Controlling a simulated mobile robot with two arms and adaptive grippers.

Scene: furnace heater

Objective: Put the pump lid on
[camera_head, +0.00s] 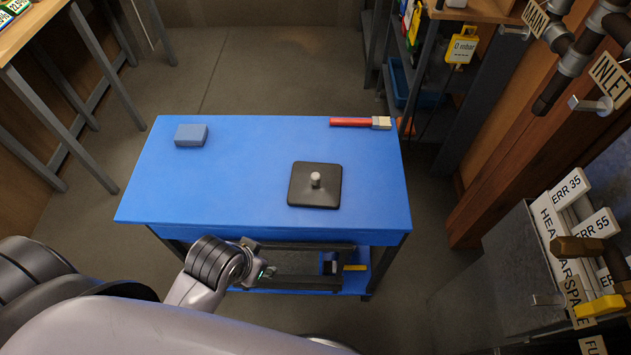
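The pump lid appears to be the dark square plate (301,197) with a small pale knob on top. It lies flat on the right half of the blue table (225,190). My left gripper (343,267) is in front of the table's near edge, lower in the picture than the lid and apart from it. Its two dark fingers look spread wide with nothing held between them. My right gripper is not in view. I cannot make out a pump for the lid.
A blue-grey block (191,135) and a red-handled brush (350,122) lie at the table's back corners. Shelving (458,110) stands at the back right. Pipes (575,62) and a grey heater cabinet (510,265) are on the right. The table's middle is clear.

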